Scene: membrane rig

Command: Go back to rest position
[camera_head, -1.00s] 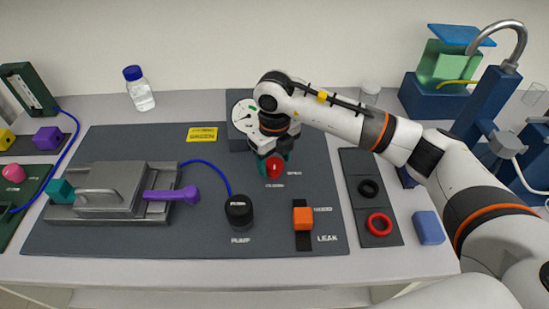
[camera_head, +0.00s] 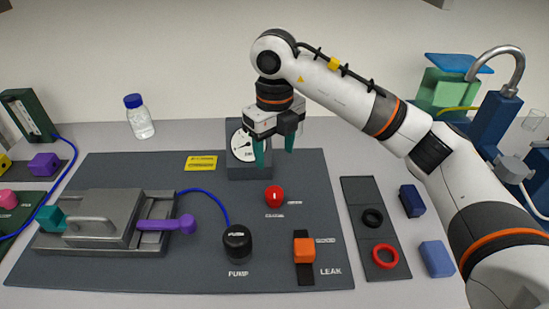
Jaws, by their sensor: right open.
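My right gripper (camera_head: 274,154) hangs above the dark mat (camera_head: 210,275), in front of the pressure gauge (camera_head: 246,172). Its two teal fingers point down and are apart, with nothing between them. The red knob (camera_head: 274,197) stands on the mat below the fingers, clear of them. My right arm comes in from the right side and is bent up high. The gripper hides part of the gauge face. My left gripper is not in the picture.
A metal clamp rig (camera_head: 103,217) with a purple lever (camera_head: 166,224) stands on the left of the mat. A black pump knob (camera_head: 237,243) and an orange slider (camera_head: 304,250) are at the front. A blue-capped bottle (camera_head: 139,118) stands at the back.

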